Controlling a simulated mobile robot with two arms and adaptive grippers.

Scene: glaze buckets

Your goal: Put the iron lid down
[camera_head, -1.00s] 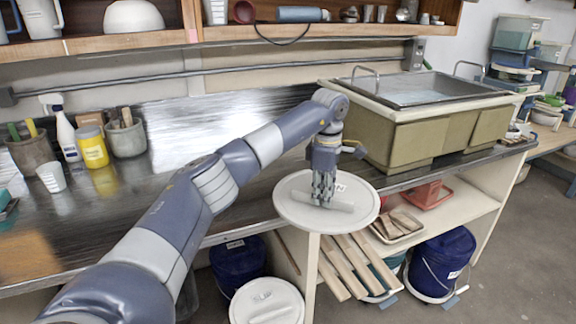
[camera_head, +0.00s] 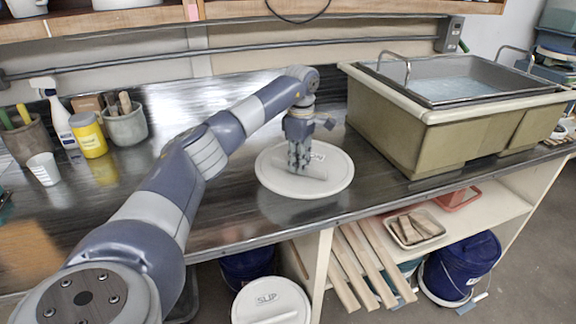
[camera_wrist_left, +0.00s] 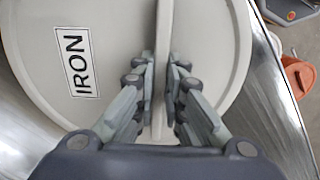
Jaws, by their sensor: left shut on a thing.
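The iron lid (camera_head: 275,180) is a round, pale grey-white lid with a raised bar handle across its middle. In the left wrist view its label on the lid (camera_wrist_left: 75,62) reads "IRON". My left gripper (camera_head: 298,168) is shut on the lid's bar handle, with its fingers on both sides of the bar (camera_wrist_left: 160,85). The lid is level over the metal worktop (camera_head: 225,205), near its front edge. I cannot tell whether its underside touches the worktop. My right gripper is not in view.
A sink-like basin (camera_head: 420,130) stands right of the lid. Left are a yellow jar (camera_head: 90,140), a spray bottle (camera_head: 60,125) and tool pots. Below are a bucket lid marked "SLIP" (camera_head: 272,300) and a blue bucket (camera_head: 462,262). The worktop left of the lid has free room.

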